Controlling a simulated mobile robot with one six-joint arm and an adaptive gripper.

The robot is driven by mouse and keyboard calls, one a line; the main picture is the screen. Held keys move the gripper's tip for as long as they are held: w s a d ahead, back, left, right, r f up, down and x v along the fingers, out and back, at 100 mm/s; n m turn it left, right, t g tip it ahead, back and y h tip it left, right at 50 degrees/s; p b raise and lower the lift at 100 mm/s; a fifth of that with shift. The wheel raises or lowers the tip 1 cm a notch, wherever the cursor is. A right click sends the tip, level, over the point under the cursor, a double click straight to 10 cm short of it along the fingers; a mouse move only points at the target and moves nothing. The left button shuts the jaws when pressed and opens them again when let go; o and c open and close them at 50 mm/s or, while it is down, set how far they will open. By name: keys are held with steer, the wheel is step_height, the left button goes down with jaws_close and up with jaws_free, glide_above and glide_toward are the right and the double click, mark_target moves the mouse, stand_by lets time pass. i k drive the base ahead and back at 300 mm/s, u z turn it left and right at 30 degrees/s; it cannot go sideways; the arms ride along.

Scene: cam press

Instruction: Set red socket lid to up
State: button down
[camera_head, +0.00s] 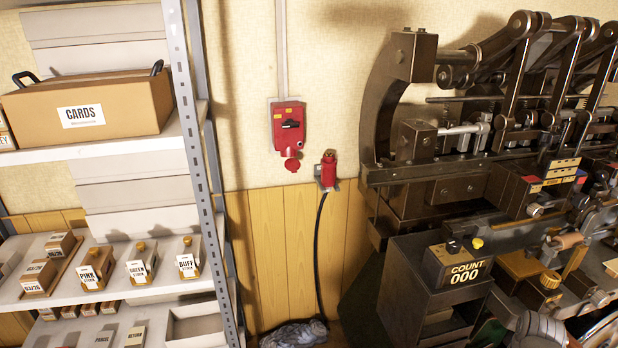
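The red socket box (289,125) is mounted on the wall in the middle of the view, between the shelf and the machine. It has a black switch (291,124) on its front and small yellow labels. A round red lid (292,164) sits at its bottom edge and appears to hang down; the socket opening is too small to make out. My gripper is not in view.
A red plug (328,172) with a black cable (319,250) sits in a wall holder right of and below the socket. A metal shelf (188,120) stands left, a large dark machine (400,110) right. The wall between is open.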

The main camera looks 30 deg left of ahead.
mark_target(292, 164)
steer(key=z, duration=0.1)
steer(key=k, duration=1.3)
steer(key=u, duration=1.45)
steer(key=i, duration=0.8)
steer(key=u, duration=0.1)
